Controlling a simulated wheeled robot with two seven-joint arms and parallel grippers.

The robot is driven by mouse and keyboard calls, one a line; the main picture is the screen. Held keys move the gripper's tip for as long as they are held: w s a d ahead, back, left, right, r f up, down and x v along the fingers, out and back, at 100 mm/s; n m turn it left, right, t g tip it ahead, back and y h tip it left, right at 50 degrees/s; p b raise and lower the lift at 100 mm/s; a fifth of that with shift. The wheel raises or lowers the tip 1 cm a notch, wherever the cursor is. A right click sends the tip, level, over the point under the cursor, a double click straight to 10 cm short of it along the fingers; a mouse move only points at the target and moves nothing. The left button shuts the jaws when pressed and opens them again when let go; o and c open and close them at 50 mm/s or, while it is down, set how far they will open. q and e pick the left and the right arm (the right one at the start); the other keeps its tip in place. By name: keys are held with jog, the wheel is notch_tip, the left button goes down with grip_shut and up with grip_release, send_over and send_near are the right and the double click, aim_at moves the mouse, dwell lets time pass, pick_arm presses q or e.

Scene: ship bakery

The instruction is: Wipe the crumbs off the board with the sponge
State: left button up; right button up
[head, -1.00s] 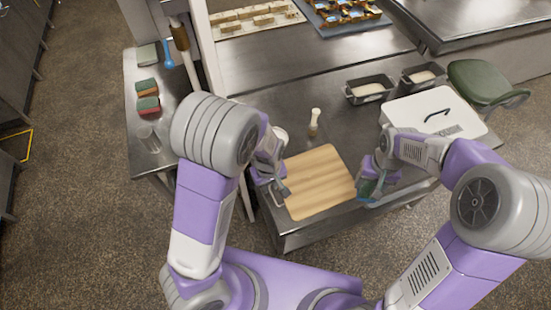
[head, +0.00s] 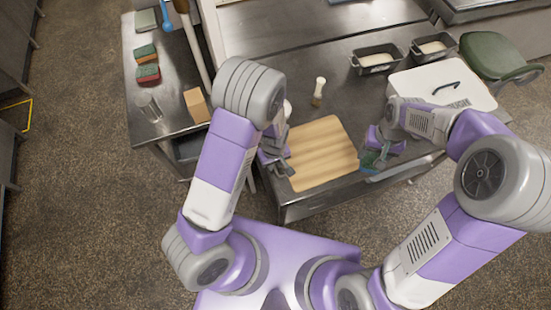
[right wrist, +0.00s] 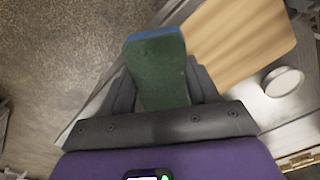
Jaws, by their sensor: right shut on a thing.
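The wooden board (head: 322,150) lies on the steel table near its front edge. No crumbs can be made out on it at this size. My right gripper (head: 373,157) is shut on a green sponge (head: 368,164) with a blue layer, just right of the board. In the right wrist view the sponge (right wrist: 157,75) sits between the fingers, and the board (right wrist: 240,40) is beyond it to the right. Whether the sponge touches anything below is unclear. My left gripper (head: 284,166) is at the board's left edge; its fingers are too small to read.
A pale upright brush-like item (head: 319,92) stands behind the board. The left side table holds other sponges (head: 147,73), a glass (head: 152,108) and a wooden block (head: 196,105).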

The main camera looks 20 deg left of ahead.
pick_arm(q)
jog(key=shift+f, duration=0.15)
grip_shut()
pick_arm(e)
jog(key=shift+w, duration=0.1)
dwell(0.4)
jog(key=w+a+f, duration=0.3)
jog(key=w+a, duration=0.1)
jog(key=a, duration=0.4)
send_over(309, 149)
notch_tip(309, 149, down, 4)
jog(key=shift+f, duration=2.85)
